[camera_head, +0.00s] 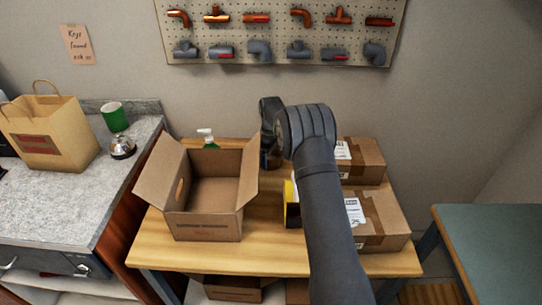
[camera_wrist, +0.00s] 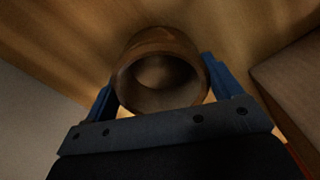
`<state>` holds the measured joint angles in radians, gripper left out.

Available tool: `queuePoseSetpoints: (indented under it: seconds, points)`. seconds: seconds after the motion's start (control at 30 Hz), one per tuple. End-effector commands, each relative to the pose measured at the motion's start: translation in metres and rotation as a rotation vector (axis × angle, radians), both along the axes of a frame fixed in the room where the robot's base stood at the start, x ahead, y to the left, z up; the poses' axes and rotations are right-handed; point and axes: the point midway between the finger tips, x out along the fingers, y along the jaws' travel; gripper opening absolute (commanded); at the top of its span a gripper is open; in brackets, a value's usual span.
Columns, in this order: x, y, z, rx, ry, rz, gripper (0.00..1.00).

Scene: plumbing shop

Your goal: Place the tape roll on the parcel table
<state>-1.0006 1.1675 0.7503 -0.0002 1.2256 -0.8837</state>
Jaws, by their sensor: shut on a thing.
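The brown tape roll (camera_wrist: 160,75) sits between the two blue fingers of my gripper (camera_wrist: 158,85) in the wrist view, its round opening facing the camera. My gripper is shut on it. In the head view my gripper (camera_head: 270,160) is at the back of the wooden parcel table (camera_head: 165,250), between the open box and the stacked parcels. My arm hides most of this spot, and I cannot tell whether the roll touches the tabletop.
An open cardboard box (camera_head: 207,225) stands left of my gripper, with a green spray bottle (camera_head: 207,138) behind it. A yellow and black item (camera_head: 291,205) is partly hidden by my arm. The table's front left edge is clear.

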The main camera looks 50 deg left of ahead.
Motion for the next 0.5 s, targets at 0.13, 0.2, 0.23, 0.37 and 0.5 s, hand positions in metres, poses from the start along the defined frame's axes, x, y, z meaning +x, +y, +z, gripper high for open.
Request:
queuePoseSetpoints:
  seconds: [0.13, 0.2, 0.23, 0.37, 0.5]
  points:
    - [0.0005, 0.0005, -0.0016, 0.003, -0.001, 0.000, 0.58]
    - [0.0004, 0.0003, -0.0017, 0.003, -0.001, 0.000, 0.58]
    - [0.0004, 0.0003, -0.0017, 0.003, -0.001, 0.000, 0.58]
    - [0.0003, 0.0002, -0.0049, 0.001, -0.001, 0.000, 0.58]
    - [0.0004, 0.0001, -0.0049, 0.001, -0.001, 0.000, 1.00]
